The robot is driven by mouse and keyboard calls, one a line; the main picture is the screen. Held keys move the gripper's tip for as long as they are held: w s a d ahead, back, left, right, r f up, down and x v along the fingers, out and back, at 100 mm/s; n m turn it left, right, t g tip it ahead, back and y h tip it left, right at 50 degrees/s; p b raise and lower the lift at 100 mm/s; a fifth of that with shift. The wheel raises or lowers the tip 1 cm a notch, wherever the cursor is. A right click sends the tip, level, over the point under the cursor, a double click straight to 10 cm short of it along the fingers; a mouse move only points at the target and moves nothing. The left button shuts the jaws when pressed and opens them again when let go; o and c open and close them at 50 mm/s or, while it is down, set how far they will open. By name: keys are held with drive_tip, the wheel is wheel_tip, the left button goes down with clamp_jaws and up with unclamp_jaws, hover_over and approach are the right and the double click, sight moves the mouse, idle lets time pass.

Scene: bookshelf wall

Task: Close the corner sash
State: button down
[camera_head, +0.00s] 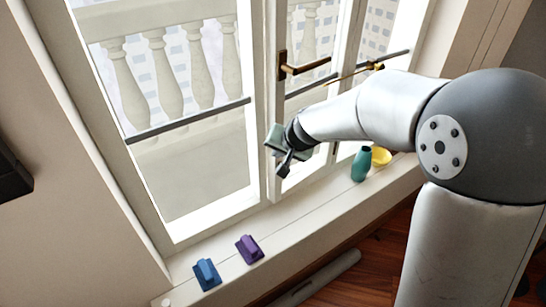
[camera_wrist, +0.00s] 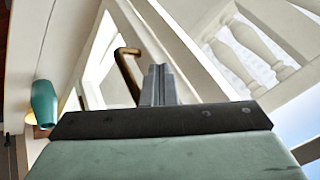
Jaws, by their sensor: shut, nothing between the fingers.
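White-framed window sashes fill the upper part of the head view. A wide glazed sash (camera_head: 190,185) is on the left. A narrower sash (camera_head: 309,100) is right of it, with a brass lever handle (camera_head: 284,66) on the upright between them; the handle also shows in the wrist view (camera_wrist: 128,72). I cannot tell which is the corner sash or how far each stands open. My gripper (camera_head: 284,168) is in front of the upright, well below the handle. In the wrist view its fingers (camera_wrist: 158,82) are together and empty; contact with the frame is unclear.
Dark horizontal bars (camera_head: 190,119) cross the window. A second brass handle (camera_head: 371,67) is farther right.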

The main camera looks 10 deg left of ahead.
drive_tip(key=shift+w+a, duration=0.3)
drive_tip(key=shift+r, duration=0.15)
